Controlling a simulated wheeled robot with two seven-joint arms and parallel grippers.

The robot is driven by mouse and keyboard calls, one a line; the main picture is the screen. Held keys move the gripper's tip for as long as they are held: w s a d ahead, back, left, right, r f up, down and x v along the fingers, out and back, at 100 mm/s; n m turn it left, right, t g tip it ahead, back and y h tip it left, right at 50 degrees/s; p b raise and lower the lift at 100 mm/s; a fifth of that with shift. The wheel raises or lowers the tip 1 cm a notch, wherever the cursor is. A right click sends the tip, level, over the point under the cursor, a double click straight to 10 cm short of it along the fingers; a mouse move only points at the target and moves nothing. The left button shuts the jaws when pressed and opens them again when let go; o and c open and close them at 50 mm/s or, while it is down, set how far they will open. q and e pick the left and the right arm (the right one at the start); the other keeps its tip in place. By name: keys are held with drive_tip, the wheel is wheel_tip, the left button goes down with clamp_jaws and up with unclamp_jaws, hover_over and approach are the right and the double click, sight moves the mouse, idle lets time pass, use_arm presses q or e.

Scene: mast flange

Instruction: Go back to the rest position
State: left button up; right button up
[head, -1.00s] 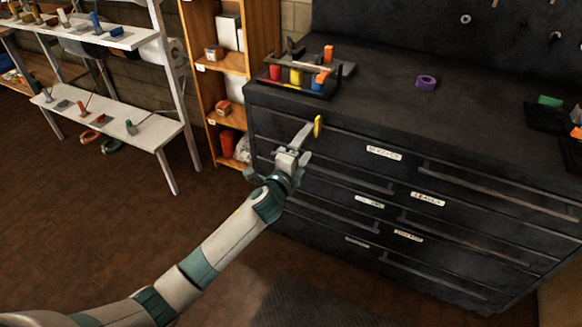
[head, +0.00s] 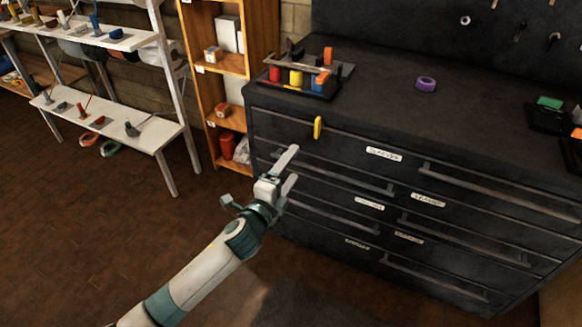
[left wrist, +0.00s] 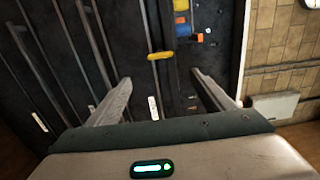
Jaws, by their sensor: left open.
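My left gripper (head: 292,170) is open and empty in front of the dark drawer cabinet (head: 330,222), to the left of its drawer handles. In the left wrist view, the two fingers of my left gripper (left wrist: 160,90) are spread with nothing between them. A yellow piece (head: 317,128) sits at the top drawer's handle, above and apart from the fingers; it also shows ahead in the left wrist view (left wrist: 160,56). My right gripper is not in view.
A black tray (head: 300,88) with colored blocks and a purple ring (head: 426,84) lie on the cabinet top. A wooden shelf (head: 229,125) and a white rack (head: 150,142) stand to the left. The brown floor (head: 90,230) at the left is clear.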

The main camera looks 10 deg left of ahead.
use_arm(q)
drive_tip(key=s+a+f+n+g+y, duration=0.1)
drive_tip(key=s+f+n+g, duration=0.2)
drive_tip(key=f, duration=0.8)
drive_tip(key=s+a+f+n+g+y, duration=0.1)
drive_tip(key=s+f+n, duration=0.4)
drive_tip(key=f, duration=0.6)
drive_tip(key=s+a+f+n+g, duration=0.2)
drive_tip(key=s+f, duration=0.3)
drive_tip(key=f, duration=0.6)
drive_tip(key=s+f+n+g, duration=0.2)
drive_tip(key=s+f+n, duration=0.2)
drive_tip(key=s+f, duration=0.6)
drive_tip(key=s+f+n+g+y, duration=0.1)
drive_tip(key=s+f+n+g, duration=0.2)
drive_tip(key=s+f, duration=0.6)
drive_tip(key=s+n, duration=0.1)
drive_tip(key=s, duration=0.6)
drive_tip(key=shift+a+f+n, duration=0.15)
drive_tip(key=shift+f+n, duration=0.15)
drive_tip(key=shift+f, duration=0.05)
